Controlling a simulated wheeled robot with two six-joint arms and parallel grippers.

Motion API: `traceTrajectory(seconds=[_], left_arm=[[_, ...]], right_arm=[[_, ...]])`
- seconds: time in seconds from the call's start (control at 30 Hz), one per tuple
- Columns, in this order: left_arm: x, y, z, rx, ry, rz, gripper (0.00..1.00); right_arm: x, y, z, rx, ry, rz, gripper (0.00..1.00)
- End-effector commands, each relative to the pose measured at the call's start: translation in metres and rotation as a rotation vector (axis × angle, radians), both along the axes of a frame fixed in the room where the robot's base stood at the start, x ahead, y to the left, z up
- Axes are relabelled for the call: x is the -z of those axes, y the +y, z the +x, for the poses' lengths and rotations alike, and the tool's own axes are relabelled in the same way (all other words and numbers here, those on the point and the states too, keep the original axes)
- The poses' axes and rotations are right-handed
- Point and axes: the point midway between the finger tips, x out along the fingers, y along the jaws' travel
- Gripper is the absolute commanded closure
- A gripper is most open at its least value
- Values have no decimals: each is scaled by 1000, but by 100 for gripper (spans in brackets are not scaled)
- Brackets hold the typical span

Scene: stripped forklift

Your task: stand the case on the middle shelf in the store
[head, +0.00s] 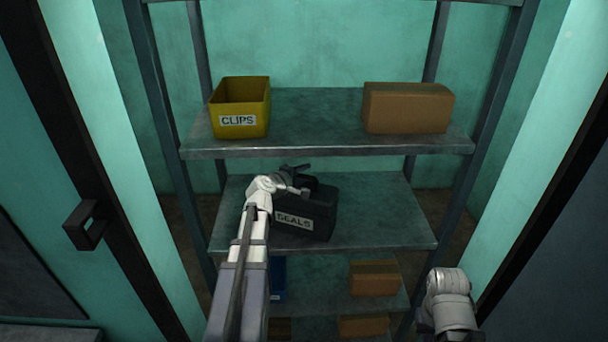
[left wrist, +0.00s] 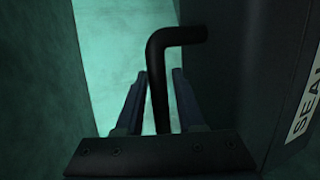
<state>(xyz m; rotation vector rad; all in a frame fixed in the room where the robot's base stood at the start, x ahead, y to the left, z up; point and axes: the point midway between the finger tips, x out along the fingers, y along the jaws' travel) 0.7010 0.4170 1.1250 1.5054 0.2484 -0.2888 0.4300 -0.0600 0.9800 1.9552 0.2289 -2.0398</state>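The black case (head: 308,214), labelled SEALS, stands upright on the middle shelf (head: 400,232), and its side also shows in the left wrist view (left wrist: 270,75). My left gripper (head: 298,182) is at the top of the case, by its handle. In the left wrist view, the bent dark handle (left wrist: 160,85) runs between the two fingers (left wrist: 158,105), with a gap visible on each side, so the gripper is open around it. My left arm hides part of the case's left side. Only a white part of my right arm shows at the lower right; its gripper is not visible.
The shelf above holds a yellow CLIPS bin (head: 240,107) and a cardboard box (head: 407,108). The shelf below holds a blue item (head: 279,278) and a box (head: 375,278). Rack posts flank the shelves. The middle shelf is clear right of the case.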

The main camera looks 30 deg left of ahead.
Motion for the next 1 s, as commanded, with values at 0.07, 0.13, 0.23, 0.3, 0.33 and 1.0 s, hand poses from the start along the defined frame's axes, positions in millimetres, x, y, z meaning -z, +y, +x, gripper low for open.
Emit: traceTrajectory(seconds=[0.07,0.13,0.23,0.3,0.33,1.0], left_arm=[[1,0,-1,2,3,2,50],[1,0,-1,3,4,1,50],[-1,-1,-1,3,4,2,50],[-4,-1,-4,3,4,1,50],[-5,-1,-8,2,4,2,50],[-42,3,-110,1,2,1,50]], right_arm=[[0,0,0,0,0,0,100],[0,0,0,0,0,0,100],[-1,0,0,0,0,0,100],[-5,0,0,0,0,0,100],[-6,0,0,0,0,0,100],[-43,0,0,-2,0,0,100]])
